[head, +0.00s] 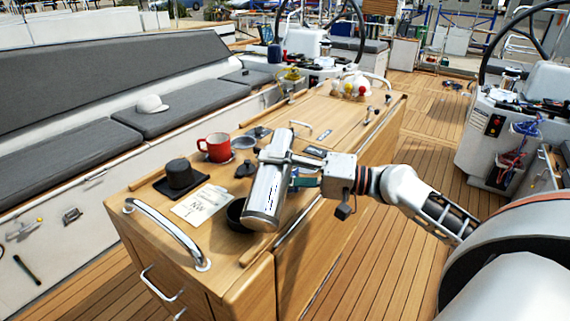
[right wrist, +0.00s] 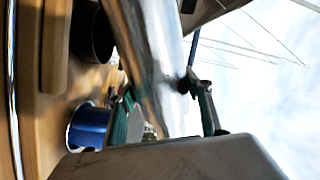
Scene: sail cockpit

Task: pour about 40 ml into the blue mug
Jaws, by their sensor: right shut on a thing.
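My right gripper (head: 318,166) is shut around a shiny silver flask (head: 265,190) and holds it above the wooden table top (head: 325,112). The flask is strongly tilted; its near end hangs over a dark round bowl or cup (head: 236,214). I cannot tell which end is its mouth, and no stream of liquid shows. The blue mug (right wrist: 88,125) shows in the right wrist view, standing on the wood below the gripper, apart from the flask. In the head view I cannot make it out behind the flask and gripper. My left gripper is out of view.
A red mug (head: 217,147) stands left of the flask. A black lidded thing (head: 180,175) sits on a dark mat beside a paper card (head: 202,205). A steel rail (head: 165,229) curves along the near left edge. The far table top is mostly clear.

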